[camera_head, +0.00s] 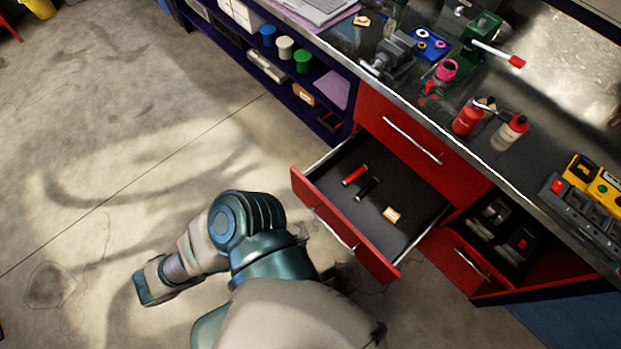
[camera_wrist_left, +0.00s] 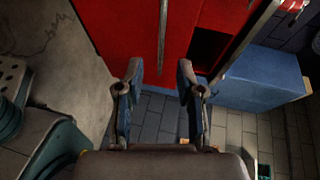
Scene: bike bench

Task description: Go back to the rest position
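My left arm (camera_head: 255,245) comes in at the bottom of the head view, in front of the open red drawer (camera_head: 338,228). The head view does not show its fingers clearly. In the left wrist view my left gripper (camera_wrist_left: 158,72) has two dark fingers, spread apart with nothing between them. Beyond the fingers are a red cabinet front (camera_wrist_left: 128,28) and the tiled floor (camera_wrist_left: 160,118). My right gripper is in neither view.
The pulled-out drawer holds a red cylinder (camera_head: 354,175), a black cylinder (camera_head: 367,188) and a small tan block (camera_head: 391,215). A lower red compartment (camera_head: 458,262) is at its right. The workbench (camera_head: 545,130) carries bottles and tools. Concrete floor (camera_head: 90,130) at left is clear.

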